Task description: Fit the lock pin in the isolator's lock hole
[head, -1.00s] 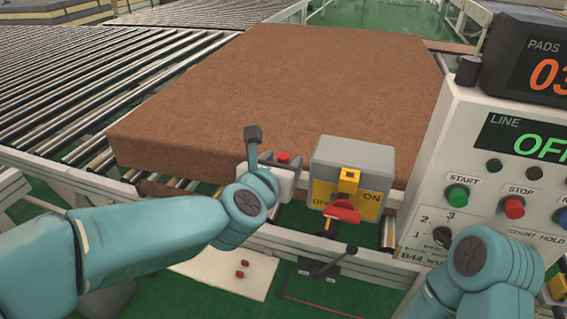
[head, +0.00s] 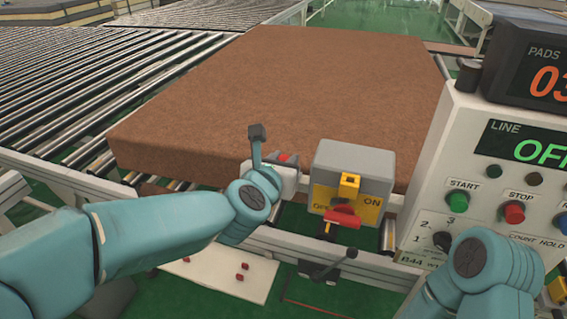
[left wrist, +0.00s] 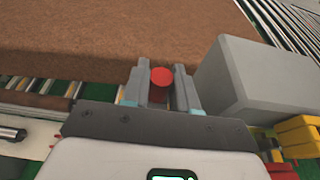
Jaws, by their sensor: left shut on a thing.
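The isolator (head: 356,160) is a grey box with a yellow ON/OFF plate, a yellow block and a red handle (head: 343,219). It stands in front of the brown mattress. My left gripper (left wrist: 161,92) is shut on the lock pin, whose round red head (left wrist: 161,77) shows between the fingers in the left wrist view. In the head view the gripper and the red head (head: 289,158) are just left of the isolator, apparently apart from it. The isolator's grey side (left wrist: 250,75) is right of the fingers in the wrist view. I cannot make out the lock hole or the pin's shank.
The large brown mattress (head: 280,90) lies on rollers behind. A control panel (head: 470,170) stands at the right, near my right arm. A black lever (head: 333,265) sticks out below the isolator. A white board (head: 215,268) with small red pieces lies at lower left.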

